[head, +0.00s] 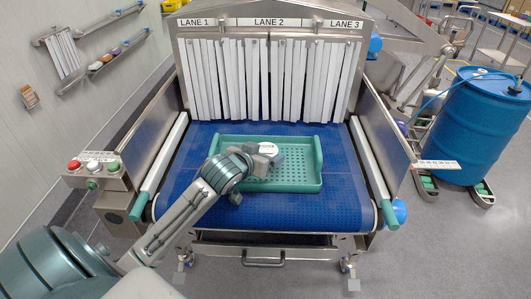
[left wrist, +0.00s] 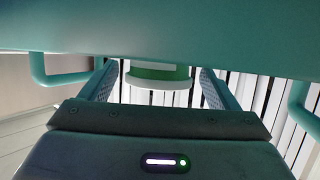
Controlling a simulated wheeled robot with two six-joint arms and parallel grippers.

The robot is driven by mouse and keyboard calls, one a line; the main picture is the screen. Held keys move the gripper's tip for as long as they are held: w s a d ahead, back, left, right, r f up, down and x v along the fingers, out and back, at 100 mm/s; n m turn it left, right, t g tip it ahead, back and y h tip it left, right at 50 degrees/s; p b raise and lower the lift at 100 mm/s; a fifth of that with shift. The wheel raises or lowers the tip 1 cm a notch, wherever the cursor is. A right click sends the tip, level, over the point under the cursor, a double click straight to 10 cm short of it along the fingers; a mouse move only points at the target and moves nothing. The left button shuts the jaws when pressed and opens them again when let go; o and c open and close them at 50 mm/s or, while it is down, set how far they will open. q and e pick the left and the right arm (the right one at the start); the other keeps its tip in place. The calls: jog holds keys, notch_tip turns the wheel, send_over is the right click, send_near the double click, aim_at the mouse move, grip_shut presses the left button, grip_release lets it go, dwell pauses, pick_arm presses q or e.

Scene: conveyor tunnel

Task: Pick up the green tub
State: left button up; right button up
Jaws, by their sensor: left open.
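The green tub shows in the left wrist view (left wrist: 157,73) as a green body with a white rim, between the fingers in the picture. In the head view only its pale top (head: 268,147) shows clearly; my gripper hides much of the rest. It is in the teal tray (head: 303,184) on the blue belt. My left gripper (head: 268,158) is over the left-middle of the tray, at the tub. Its two fingers (left wrist: 157,88) are apart, with gaps seen beside the tub. My right gripper is not in view.
White strip curtains (head: 270,80) hang at the tunnel mouth behind the tray. Metal side walls (head: 385,130) flank the blue belt (head: 345,205). A button box (head: 93,168) stands at the left and a blue drum (head: 483,125) at the right. Bare belt surrounds the tray.

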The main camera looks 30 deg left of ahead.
pick_arm(q)
jog(key=shift+x, duration=0.8)
jog(key=shift+s, duration=0.1)
jog(key=c, duration=0.9)
jog(key=shift+c, duration=0.3)
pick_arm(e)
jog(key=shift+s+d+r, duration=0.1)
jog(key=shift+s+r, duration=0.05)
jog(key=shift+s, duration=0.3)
pick_arm(q)
jog(key=shift+r, duration=0.15)
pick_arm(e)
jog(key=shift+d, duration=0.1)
